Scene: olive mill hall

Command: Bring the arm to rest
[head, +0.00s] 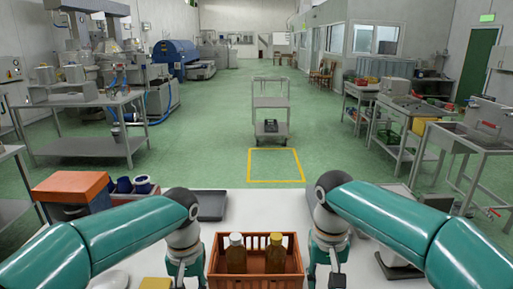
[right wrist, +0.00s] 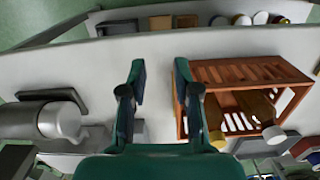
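A brown slatted crate (head: 293,262) stands on the white table in front of me, with two bottles in it. One bottle (head: 236,256) has a white cap, the other (head: 275,256) a yellowish one. My left gripper (head: 187,278) points down just left of the crate; its fingers look apart with nothing between them. My right gripper (head: 325,278) points down just right of the crate. In the right wrist view the right gripper (right wrist: 158,82) is open and empty, one finger close beside the crate (right wrist: 250,72); I cannot tell whether they touch.
A dark tray (head: 212,206) lies behind my left gripper. An orange-topped box (head: 70,187) and blue items (head: 134,185) are at the left. A metal vessel (right wrist: 55,120) shows in the right wrist view. Beyond the table, a trolley (head: 270,103) stands behind a yellow floor square (head: 275,165).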

